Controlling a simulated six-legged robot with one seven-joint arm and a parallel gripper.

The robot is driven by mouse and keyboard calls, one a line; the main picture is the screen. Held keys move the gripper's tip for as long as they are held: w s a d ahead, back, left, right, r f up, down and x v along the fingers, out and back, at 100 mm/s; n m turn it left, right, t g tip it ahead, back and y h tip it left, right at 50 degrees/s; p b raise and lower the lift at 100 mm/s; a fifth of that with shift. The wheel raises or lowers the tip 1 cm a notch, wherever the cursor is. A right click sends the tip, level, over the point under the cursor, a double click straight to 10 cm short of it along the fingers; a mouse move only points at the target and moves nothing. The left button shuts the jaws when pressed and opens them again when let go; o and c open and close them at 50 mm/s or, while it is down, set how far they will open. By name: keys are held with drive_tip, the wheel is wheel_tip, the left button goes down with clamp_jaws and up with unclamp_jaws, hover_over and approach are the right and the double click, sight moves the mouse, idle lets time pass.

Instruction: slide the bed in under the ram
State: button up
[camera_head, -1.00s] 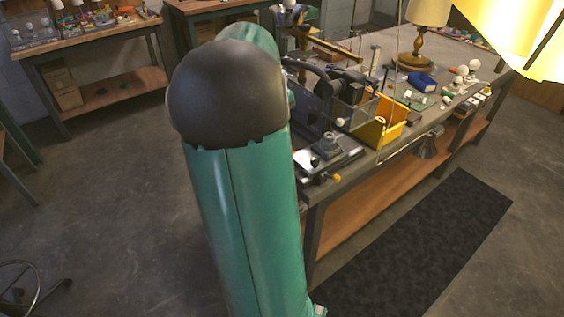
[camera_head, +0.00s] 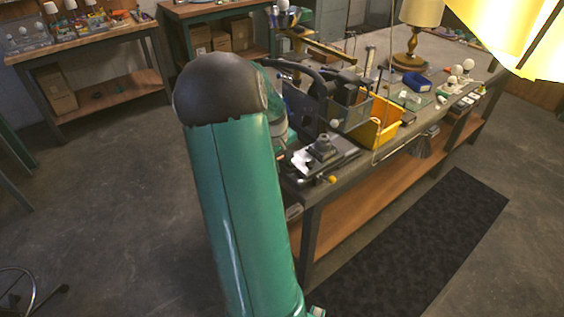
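A low dark flat bed (camera_head: 340,158) lies at the near left corner of the workbench, with a small grey block (camera_head: 322,147) standing on it. A yellow knob (camera_head: 332,180) sticks out at its front. Behind it stands a dark machine (camera_head: 343,88) with a thick curved black arm; I cannot make out which part is the ram, nor whether the bed is under it. My green arm link with its dark cap fills the middle and covers the bench's left end. My gripper is hidden behind it.
A yellow bin (camera_head: 378,124) stands right of the machine. Farther back on the workbench (camera_head: 440,60) are a blue box (camera_head: 417,83), white bulbs (camera_head: 457,70) and a lamp (camera_head: 418,30). A bright yellow shade (camera_head: 520,35) hangs at upper right. The floor by the dark mat (camera_head: 420,245) is clear.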

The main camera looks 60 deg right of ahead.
sight(304, 158)
drive_tip(key=shift+c, duration=0.2)
clamp_jaws()
drive_tip(key=shift+d, duration=0.1)
drive_tip(key=s+d, duration=0.1)
drive_tip(key=d, duration=0.1)
drive_tip(key=s+d, duration=0.1)
drive_tip(key=d, duration=0.2)
drive_tip(key=s+d, duration=0.1)
drive_tip(key=d, duration=0.1)
drive_tip(key=shift+s+d, duration=0.15)
drive_tip(key=shift+s, duration=0.25)
drive_tip(key=shift+o, duration=0.2)
unclamp_jaws()
drive_tip(key=shift+d, duration=0.15)
